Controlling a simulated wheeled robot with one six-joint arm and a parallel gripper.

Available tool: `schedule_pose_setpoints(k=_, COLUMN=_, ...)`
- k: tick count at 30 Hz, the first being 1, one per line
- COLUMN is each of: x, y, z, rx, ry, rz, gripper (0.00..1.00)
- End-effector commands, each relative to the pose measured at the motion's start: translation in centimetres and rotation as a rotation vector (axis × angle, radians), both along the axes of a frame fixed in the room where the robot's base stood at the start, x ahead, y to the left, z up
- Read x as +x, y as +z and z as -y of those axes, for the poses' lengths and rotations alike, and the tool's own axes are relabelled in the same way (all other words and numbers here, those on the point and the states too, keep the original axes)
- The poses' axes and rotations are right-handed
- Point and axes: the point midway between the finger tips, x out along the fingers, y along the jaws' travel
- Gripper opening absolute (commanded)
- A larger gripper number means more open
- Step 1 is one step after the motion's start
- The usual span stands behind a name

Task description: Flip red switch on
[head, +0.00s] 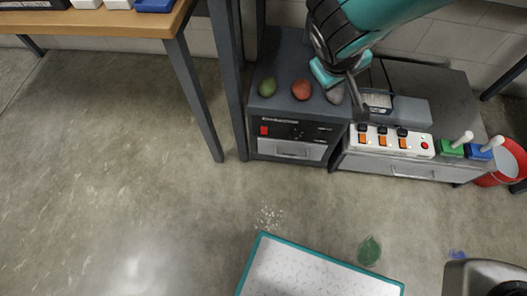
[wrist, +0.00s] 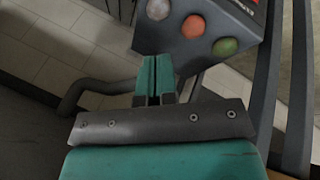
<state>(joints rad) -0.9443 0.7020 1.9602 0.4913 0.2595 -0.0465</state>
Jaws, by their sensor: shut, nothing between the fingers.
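A small red switch (head: 264,130) sits at the left end of the black front panel of the dark cabinet (head: 285,50). Whether it is on or off is too small to tell. A bit of red (wrist: 254,2) on a black panel shows at the top edge of the wrist view. My gripper (head: 340,78) is above the right part of the cabinet top, up and to the right of the switch and apart from it. In the wrist view my gripper (wrist: 155,78) has its teal fingers together, with nothing between them.
A green (head: 267,86), a red (head: 301,89) and a grey lump (head: 335,93) stand on the cabinet top. To the right is a white strip (head: 395,141) with orange switches and a red button, then green and blue levers. A table (head: 100,27) stands left.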

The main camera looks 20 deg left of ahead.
Motion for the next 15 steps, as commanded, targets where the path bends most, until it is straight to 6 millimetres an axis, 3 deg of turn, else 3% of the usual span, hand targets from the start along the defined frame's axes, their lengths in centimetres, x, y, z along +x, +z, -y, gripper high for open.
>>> schedule_pose_setpoints(k=1, x=-0.3, y=-6.9, z=-2.1, rx=-0.06, ry=0.057, rz=0.06, gripper=0.0)
schedule_pose_setpoints(k=6, x=-1.8, y=-20.1, z=-7.8, rx=-0.23, ry=0.261, rz=0.342, gripper=0.0)
schedule_pose_setpoints(k=9, x=-4.1, y=-26.8, z=-10.5, rx=-0.31, ry=0.402, rz=0.517, gripper=0.0)
schedule_pose_setpoints(k=12, x=-6.9, y=-32.0, z=-12.4, rx=-0.369, ry=0.533, rz=0.675, gripper=0.0)
schedule_pose_setpoints(k=15, x=-9.4, y=-35.6, z=-13.4, rx=-0.409, ry=0.639, rz=0.8, gripper=0.0)
